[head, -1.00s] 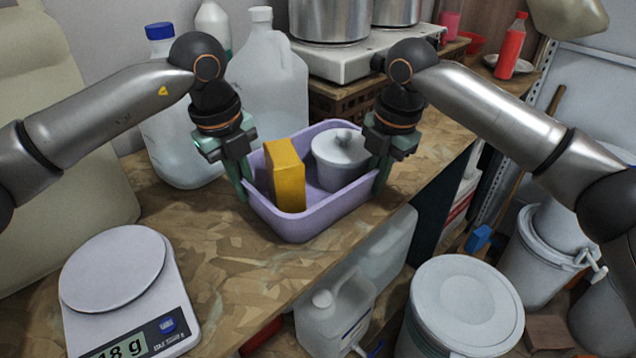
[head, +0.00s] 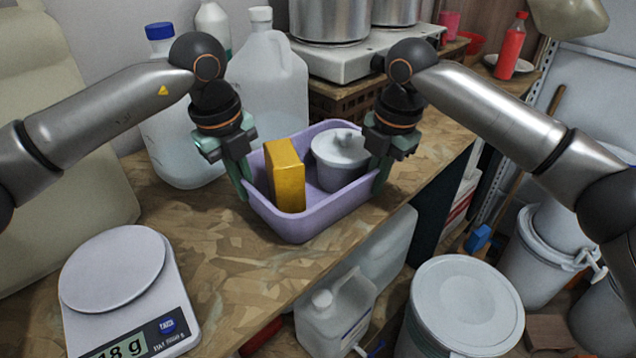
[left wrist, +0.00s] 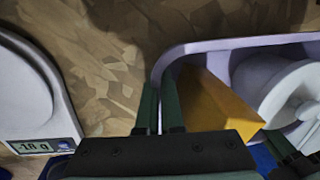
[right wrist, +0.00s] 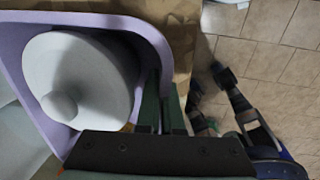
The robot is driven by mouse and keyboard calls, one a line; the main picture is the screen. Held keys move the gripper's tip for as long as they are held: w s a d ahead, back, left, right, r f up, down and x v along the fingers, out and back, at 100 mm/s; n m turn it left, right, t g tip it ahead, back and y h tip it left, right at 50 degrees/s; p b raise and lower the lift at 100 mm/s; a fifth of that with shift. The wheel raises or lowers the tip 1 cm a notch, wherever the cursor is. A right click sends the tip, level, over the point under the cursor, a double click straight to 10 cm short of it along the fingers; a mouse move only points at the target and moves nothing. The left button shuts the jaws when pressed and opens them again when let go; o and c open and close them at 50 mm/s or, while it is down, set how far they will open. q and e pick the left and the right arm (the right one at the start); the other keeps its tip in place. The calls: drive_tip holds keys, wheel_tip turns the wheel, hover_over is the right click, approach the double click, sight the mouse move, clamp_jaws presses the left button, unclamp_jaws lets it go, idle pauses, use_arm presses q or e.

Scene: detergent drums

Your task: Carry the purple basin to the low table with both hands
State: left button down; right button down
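The purple basin (head: 305,226) stands on the wooden worktop in the head view. A yellow box (head: 287,178) and a lidded white pot (head: 338,172) stand inside it. My left gripper (head: 242,183) is at the basin's left wall, its fingers pointing down, one on each side of the rim; the left wrist view shows the rim (left wrist: 185,48) running between them. My right gripper (head: 381,176) is at the right wall in the same way; the right wrist view shows the rim (right wrist: 150,33) between its close-set fingers. I cannot pick out the low table.
A kitchen scale (head: 115,268) lies front left on the worktop (head: 215,255). Large jugs (head: 268,85) and a hotplate with steel pots (head: 340,62) stand behind the basin. A lidded bucket (head: 465,305) and a canister (head: 335,312) stand below the worktop's right edge.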

use_arm(q)
drive_tip(key=shift+r, duration=0.2)
use_arm(e)
drive_tip(key=shift+r, duration=0.2)
